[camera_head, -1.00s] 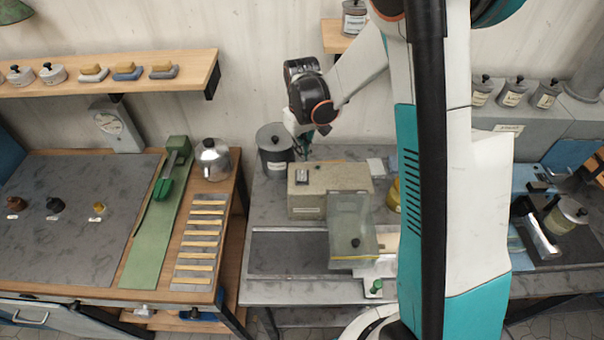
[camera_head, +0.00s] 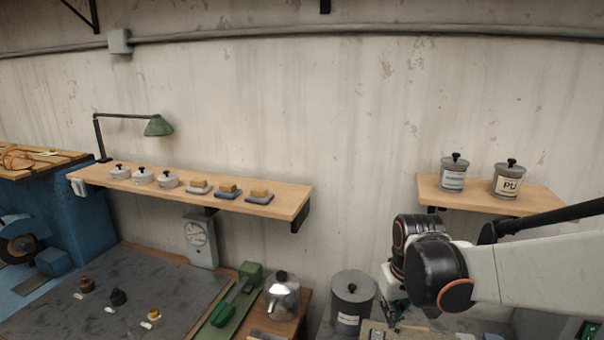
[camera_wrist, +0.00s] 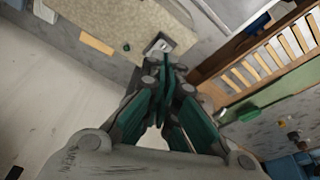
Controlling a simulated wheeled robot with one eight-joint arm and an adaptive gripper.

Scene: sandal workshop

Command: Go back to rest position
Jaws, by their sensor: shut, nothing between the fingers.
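My gripper (camera_wrist: 172,75) shows in the wrist view with its green-padded fingers together and nothing between them. In the head view my wrist and part of the gripper (camera_head: 396,305) hang at the lower right, beside a grey lidded canister (camera_head: 350,300). The fingertips are hard to make out there. In the wrist view a beige box-like unit (camera_wrist: 125,25) with a small dark switch lies beyond the fingertips. I cannot tell how far apart they are.
A wooden shelf (camera_head: 290,205) at the left holds white pots and brushes. Another shelf (camera_head: 430,190) carries two labelled jars behind my arm. A metal pot (camera_head: 282,297) and a green tool (camera_head: 222,314) stand on the bench.

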